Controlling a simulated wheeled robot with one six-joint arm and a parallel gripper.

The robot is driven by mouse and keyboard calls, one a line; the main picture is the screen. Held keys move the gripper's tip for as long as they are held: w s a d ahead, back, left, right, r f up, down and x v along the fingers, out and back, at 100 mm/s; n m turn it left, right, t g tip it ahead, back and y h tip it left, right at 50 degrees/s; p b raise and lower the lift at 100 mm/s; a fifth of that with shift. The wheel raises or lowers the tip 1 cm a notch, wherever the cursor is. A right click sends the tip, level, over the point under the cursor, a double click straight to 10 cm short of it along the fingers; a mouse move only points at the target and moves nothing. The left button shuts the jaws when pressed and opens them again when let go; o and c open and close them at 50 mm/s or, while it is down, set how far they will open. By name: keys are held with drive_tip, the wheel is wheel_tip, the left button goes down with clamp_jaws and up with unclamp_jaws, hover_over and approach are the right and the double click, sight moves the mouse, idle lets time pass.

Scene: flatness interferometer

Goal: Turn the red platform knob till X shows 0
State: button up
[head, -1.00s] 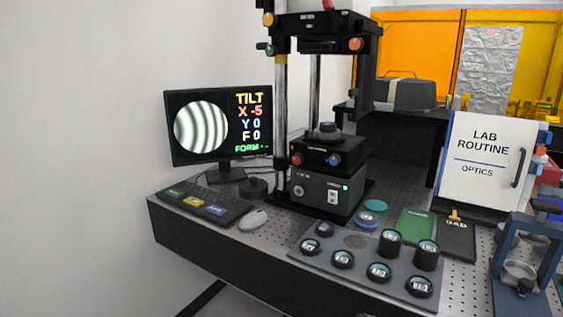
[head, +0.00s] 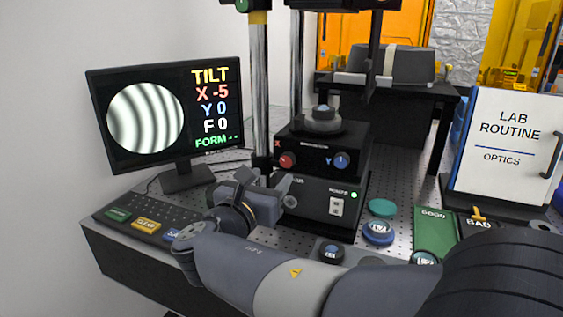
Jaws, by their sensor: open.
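The red platform knob (head: 287,161) is on the left of the black platform's front face, with a red X mark beside it. The blue Y knob (head: 341,160) is to its right. The monitor (head: 166,112) reads TILT, X -5, Y 0, F 0, with curved dark fringes in a round picture at its left. My gripper (head: 287,190) is open and empty, just below and in front of the red knob, apart from it. My arm crosses the lower picture and hides part of the bench.
The interferometer's post (head: 260,85) stands behind my gripper. The keypad (head: 140,218) lies at the left. A teal disc (head: 382,207), a blue-ringed puck (head: 378,233), a green GOOD mat (head: 433,235) and a black BAD mat (head: 480,226) lie right of the instrument.

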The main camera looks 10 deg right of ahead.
sight(286, 161)
drive_tip(key=x, duration=0.8)
drive_tip(key=shift+w+d, duration=0.1)
drive_tip(key=shift+c, duration=0.2)
drive_tip(key=shift+f, duration=0.1)
drive_tip(key=c, duration=0.9)
